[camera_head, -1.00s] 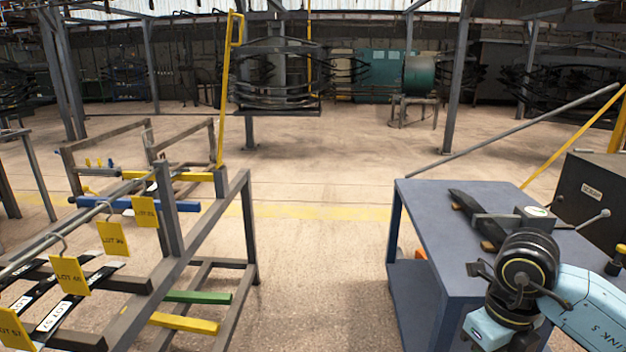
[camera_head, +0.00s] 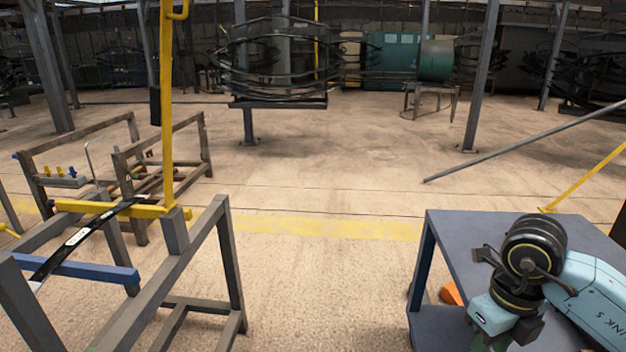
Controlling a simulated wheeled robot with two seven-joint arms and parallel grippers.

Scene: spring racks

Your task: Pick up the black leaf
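A long black leaf (camera_head: 92,232) with white labels lies slanted across the left rack (camera_head: 170,278). It rests over the rack's yellow bar (camera_head: 105,209) and blue bar (camera_head: 85,271). Its lower end reaches near the left picture edge. My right arm shows at the lower right, in front of the blue-grey table, well away from the leaf. The fingers of my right gripper do not show. My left arm and gripper are outside the picture.
The blue-grey table (camera_head: 455,230) stands at the right, partly covered by my arm. A yellow post (camera_head: 167,110) rises by the rack. A brown frame (camera_head: 80,147) stands behind it. Open floor (camera_head: 320,285) lies between rack and table.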

